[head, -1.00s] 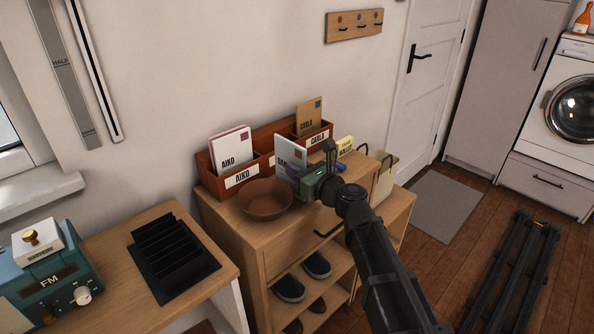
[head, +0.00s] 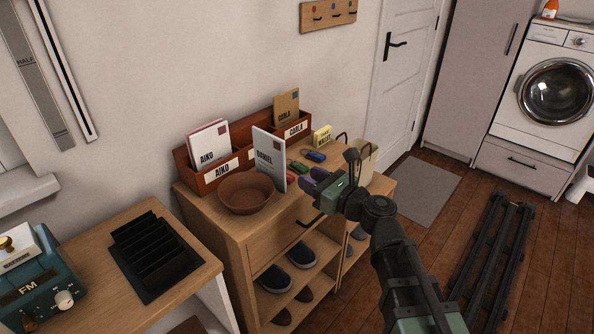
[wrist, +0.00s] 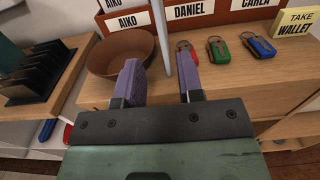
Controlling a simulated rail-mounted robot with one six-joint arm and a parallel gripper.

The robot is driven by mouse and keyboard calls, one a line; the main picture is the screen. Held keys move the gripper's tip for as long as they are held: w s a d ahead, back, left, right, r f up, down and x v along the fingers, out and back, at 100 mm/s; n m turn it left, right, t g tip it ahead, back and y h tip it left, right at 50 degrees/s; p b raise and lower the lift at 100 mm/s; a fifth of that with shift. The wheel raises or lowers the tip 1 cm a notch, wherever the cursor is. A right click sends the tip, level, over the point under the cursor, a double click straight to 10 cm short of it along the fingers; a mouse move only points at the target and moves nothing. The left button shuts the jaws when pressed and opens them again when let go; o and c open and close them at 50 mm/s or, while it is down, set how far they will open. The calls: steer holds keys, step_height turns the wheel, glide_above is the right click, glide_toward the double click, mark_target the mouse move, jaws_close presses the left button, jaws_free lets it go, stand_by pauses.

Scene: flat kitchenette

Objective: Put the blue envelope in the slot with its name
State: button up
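A pale, bluish-white envelope (head: 270,160) marked DANIEL is upright in front of the letter rack, just right of the bowl. In the wrist view it shows edge-on as a thin strip (wrist: 165,35), lined up with the gap between my fingers. What supports it is unclear. The brown letter rack (head: 232,160) has slots labelled AIKO, DANIEL and CARLA. The DANIEL label (wrist: 188,10) is seen in the wrist view; in the head view the envelope hides it. My gripper (head: 312,186) is open, with its purple fingertips (wrist: 160,78) apart and short of the envelope, to its right in the head view.
A brown bowl (head: 246,194) stands left of the envelope. Red, green and blue key fobs (wrist: 262,48) and a yellow TAKE WALLET card (wrist: 296,22) lie to the right. White envelopes (head: 208,145) fill the AIKO slot; a tan envelope (head: 287,107) is in CARLA.

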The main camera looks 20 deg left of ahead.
steer(key=s+d+f+n+g+h, duration=0.2)
steer(key=d+f+n+h, duration=0.3)
steer(key=d, duration=0.7)
steer(key=s+d+f+n+g+h, duration=0.2)
steer(key=d+f+n+h, duration=0.4)
steer(key=d+n, duration=0.3)
steer(key=s+d+f+n+g+h, duration=0.2)
steer(key=d+f+n+h, duration=0.3)
steer(key=d, duration=1)
steer(key=s+f+n, duration=0.1)
steer(key=n, duration=0.1)
steer(key=shift+s+d+n+h, duration=0.3)
steer(key=shift+s+n, duration=0.05)
steer(key=shift+n, duration=0.05)
steer(key=shift+o, duration=0.3)
steer(key=shift+s+d+f, duration=0.1)
steer(key=shift+s+d, duration=0.05)
steer(key=shift+d, duration=0.2)
